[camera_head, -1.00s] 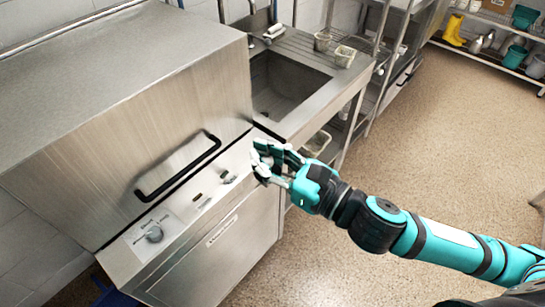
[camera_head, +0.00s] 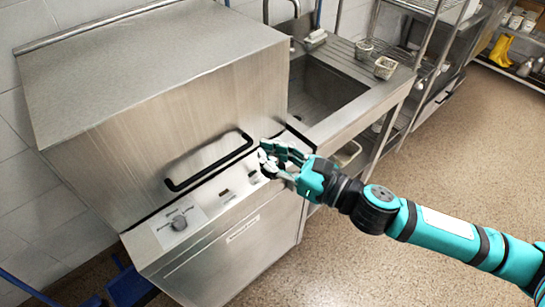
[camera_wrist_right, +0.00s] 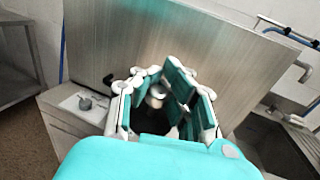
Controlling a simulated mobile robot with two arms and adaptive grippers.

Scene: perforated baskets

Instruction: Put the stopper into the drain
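My right gripper (camera_head: 272,162) is over the right end of the dishwasher's front ledge in the head view. Its teal and white fingers (camera_wrist_right: 160,88) are apart in the right wrist view. A small grey-white round piece (camera_wrist_right: 157,95) shows between them; it may be the stopper, and I cannot tell whether the fingers touch it. A small piece (camera_head: 254,177) shows on the ledge beside the fingers in the head view. The steel sink (camera_head: 367,92) lies beyond and right of the gripper. My left gripper is not in view.
The steel dishwasher (camera_head: 160,90) with its black bar handle (camera_head: 208,162) stands left of the gripper. A dial (camera_head: 179,222) is on its ledge. Small perforated baskets (camera_head: 385,67) sit on the drainboard. A rack (camera_head: 440,70) stands right of the sink; floor is open at right.

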